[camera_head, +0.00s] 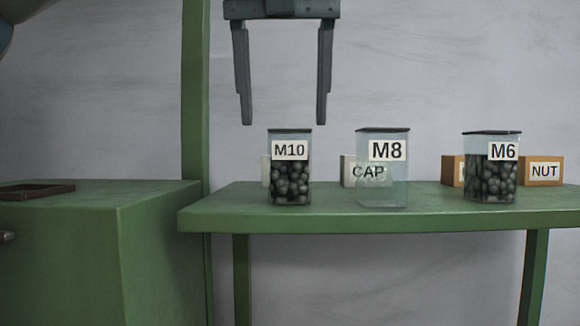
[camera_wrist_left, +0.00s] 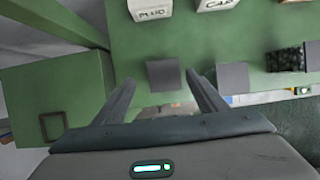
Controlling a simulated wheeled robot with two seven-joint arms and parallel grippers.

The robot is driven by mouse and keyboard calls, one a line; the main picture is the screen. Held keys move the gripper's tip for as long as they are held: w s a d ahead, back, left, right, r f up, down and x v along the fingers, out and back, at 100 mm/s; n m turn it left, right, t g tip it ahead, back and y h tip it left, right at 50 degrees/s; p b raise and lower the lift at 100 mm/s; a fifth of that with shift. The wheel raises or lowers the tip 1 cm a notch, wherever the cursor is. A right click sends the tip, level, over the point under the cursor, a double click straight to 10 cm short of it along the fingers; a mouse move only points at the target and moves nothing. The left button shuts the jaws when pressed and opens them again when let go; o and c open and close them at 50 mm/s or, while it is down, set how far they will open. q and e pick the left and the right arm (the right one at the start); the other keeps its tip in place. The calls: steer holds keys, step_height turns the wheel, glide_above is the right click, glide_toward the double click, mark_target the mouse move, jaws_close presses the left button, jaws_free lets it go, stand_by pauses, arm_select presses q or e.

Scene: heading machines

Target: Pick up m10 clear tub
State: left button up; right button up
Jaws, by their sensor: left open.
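The M10 clear tub (camera_head: 290,182) stands upright near the left end of the green shelf, filled with dark round pieces under a dark lid. In the left wrist view its grey lid (camera_wrist_left: 163,75) shows between my finger ends. My left gripper (camera_head: 284,123) is open and empty, fingers pointing down, its tips just above the lid in the head view and spread wider than the tub. I cannot tell its exact depth offset. My right gripper is in neither view.
The M8 tub (camera_head: 382,185), seemingly empty, and the filled M6 tub (camera_head: 490,180) stand to the right. CAP (camera_head: 350,170) and NUT (camera_head: 542,171) boxes sit behind. A green post (camera_head: 195,90) rises left of the gripper. A green cabinet (camera_head: 80,250) bears a dark tray (camera_head: 36,190).

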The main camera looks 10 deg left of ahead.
mark_target(290, 162)
arm_select(q)
steer(key=x, duration=0.3)
steer(key=shift+p, duration=0.3)
steer(key=shift+w+f, duration=0.15)
steer(key=shift+f, duration=0.1)
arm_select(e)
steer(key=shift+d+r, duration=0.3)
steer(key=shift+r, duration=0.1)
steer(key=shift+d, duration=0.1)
arm_select(q)
steer(key=shift+f, duration=0.1)
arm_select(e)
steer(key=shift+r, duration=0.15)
arm_select(q)
steer(key=shift+d+p+x, duration=0.2)
steer(key=shift+p+x, duration=0.75)
steer(key=shift+p, duration=0.1)
steer(key=shift+p+x, duration=0.45)
steer(key=shift+x, duration=0.5)
steer(key=shift+w+f, duration=0.25)
steer(key=shift+f, duration=0.35)
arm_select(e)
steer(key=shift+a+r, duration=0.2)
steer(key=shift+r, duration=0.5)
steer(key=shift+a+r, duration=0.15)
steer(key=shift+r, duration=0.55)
arm_select(q)
steer(key=shift+d, duration=0.1)
steer(key=shift+c, duration=0.6)
